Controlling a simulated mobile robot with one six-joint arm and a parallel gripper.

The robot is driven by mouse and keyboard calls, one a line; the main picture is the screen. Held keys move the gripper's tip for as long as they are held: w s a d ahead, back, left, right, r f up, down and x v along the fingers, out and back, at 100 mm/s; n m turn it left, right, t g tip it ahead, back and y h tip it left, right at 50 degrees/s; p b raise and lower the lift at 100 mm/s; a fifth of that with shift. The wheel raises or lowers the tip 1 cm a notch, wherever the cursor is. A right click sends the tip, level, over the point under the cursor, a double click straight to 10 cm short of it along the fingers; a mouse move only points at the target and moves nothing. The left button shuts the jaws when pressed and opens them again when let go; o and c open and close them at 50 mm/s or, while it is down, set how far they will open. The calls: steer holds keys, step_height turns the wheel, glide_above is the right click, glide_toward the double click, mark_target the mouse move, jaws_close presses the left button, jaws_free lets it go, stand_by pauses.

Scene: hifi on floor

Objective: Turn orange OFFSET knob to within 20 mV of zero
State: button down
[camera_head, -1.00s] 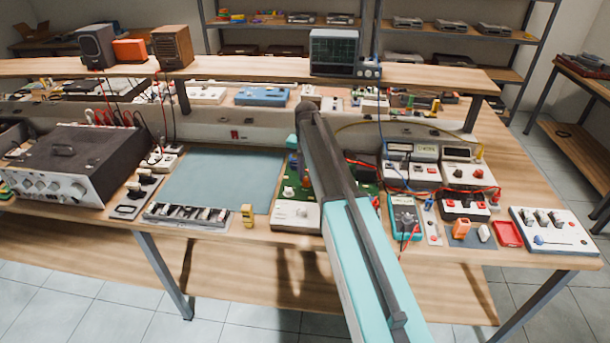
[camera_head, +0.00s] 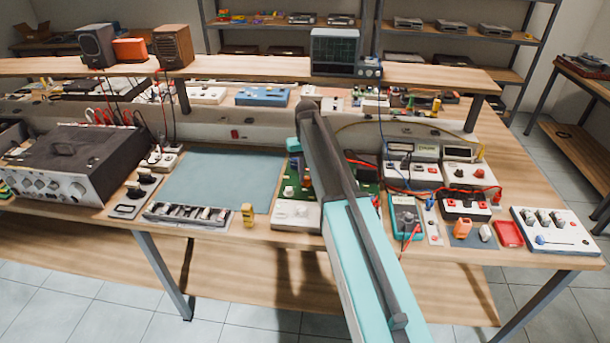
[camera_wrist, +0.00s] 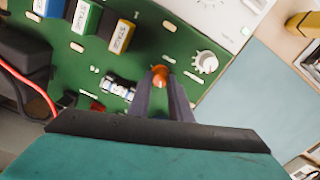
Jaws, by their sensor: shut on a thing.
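The orange OFFSET knob (camera_wrist: 160,72) stands on the green circuit board (camera_wrist: 72,72) in the wrist view. My gripper (camera_wrist: 162,88) is at the knob, with its two dark fingers shut on it from either side.
A white knob (camera_wrist: 205,62) sits close to the orange one on the board. Blue, green and yellow blocks (camera_wrist: 121,36) stand at the board's far left. Red leads (camera_wrist: 28,88) run at the left. The blue-grey mat (camera_head: 222,180) is clear.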

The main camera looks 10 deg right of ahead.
mark_target(306, 177)
steer(key=n, duration=0.4)
steer(key=shift+w+n, duration=0.1)
steer(key=shift+n, duration=0.3)
steer(key=c, duration=1.6)
jaws_free()
steer(key=shift+r+b, duration=1.65)
steer(key=shift+r, duration=5.3)
